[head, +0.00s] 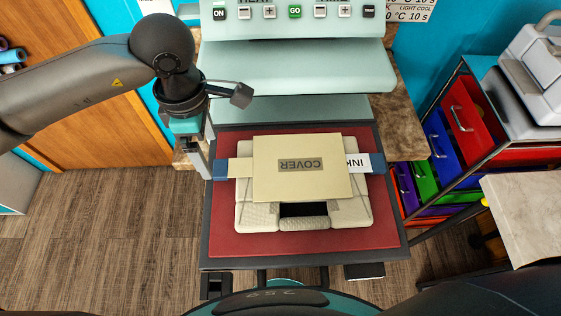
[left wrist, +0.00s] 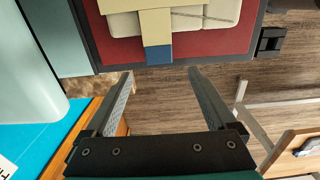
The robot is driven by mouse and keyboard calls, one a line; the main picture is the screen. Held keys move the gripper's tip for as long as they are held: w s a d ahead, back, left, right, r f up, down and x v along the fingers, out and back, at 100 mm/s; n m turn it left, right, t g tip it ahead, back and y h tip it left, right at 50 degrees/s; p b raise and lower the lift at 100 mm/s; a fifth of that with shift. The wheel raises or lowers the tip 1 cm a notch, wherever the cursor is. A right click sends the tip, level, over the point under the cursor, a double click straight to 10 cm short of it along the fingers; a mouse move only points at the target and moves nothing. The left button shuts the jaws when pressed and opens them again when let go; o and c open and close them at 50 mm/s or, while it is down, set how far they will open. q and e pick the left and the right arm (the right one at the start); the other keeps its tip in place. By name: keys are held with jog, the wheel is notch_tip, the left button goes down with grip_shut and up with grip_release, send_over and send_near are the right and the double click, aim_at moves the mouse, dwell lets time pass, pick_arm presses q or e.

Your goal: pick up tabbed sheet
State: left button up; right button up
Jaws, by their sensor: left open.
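A cream sheet marked COVER (head: 270,185) lies over a cream padded item (head: 355,212) on the red press bed (head: 225,243). A cream tab with a blue end (head: 221,168) sticks out at its left. A white strip marked INK (head: 358,162) with a blue end sticks out at the right from under the cover. My left gripper (head: 206,170) is at the bed's left edge, beside the left tab. In the left wrist view the open, empty fingers (left wrist: 160,73) point at the tab's blue end (left wrist: 158,54), which lies just ahead between them. My right gripper is out of view.
The pale green heat press head (head: 295,68) overhangs the back of the bed. A rack of coloured drawers (head: 460,115) stands at right, near a pale table (head: 525,205). Wood floor is open at left.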

aim_at(219, 167)
pick_arm(q)
jog(key=shift+d+f+p, duration=0.2)
jog(key=shift+f, duration=1.35)
jog(key=shift+d+f+p, duration=0.15)
jog(key=shift+f, duration=1.35)
jog(key=shift+c, duration=0.2)
grip_shut()
jog(key=shift+r, duration=0.2)
notch_tip(219, 167, up, 20)
jog(key=shift+f, duration=0.15)
